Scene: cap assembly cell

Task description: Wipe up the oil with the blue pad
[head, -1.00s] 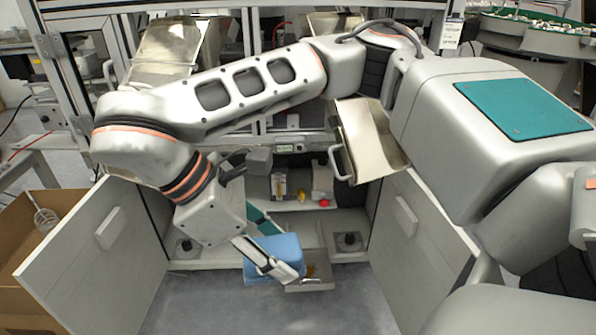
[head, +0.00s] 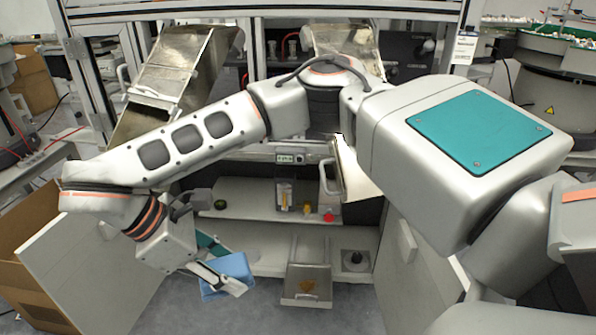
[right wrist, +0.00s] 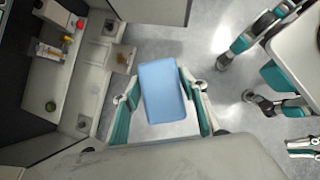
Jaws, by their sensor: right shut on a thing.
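The blue pad (head: 228,270) is held between the fingers of my right gripper (head: 223,268), left of the metal tray (head: 306,300) in the head view. In the right wrist view the pad (right wrist: 162,92) fills the space between the two fingers. A brown oil patch (head: 306,286) lies on the tray. The patch also shows in the right wrist view (right wrist: 122,59), up and left of the pad. The pad is apart from the oil in both views. The pad's underside is hidden.
Open cabinet doors stand at left (head: 95,255) and right (head: 410,250). A shelf (head: 260,212) behind holds a green round item (head: 220,204) and a red knob (head: 328,216). A black-topped fitting (head: 356,258) is right of the tray. A cardboard box (head: 30,285) stands at far left.

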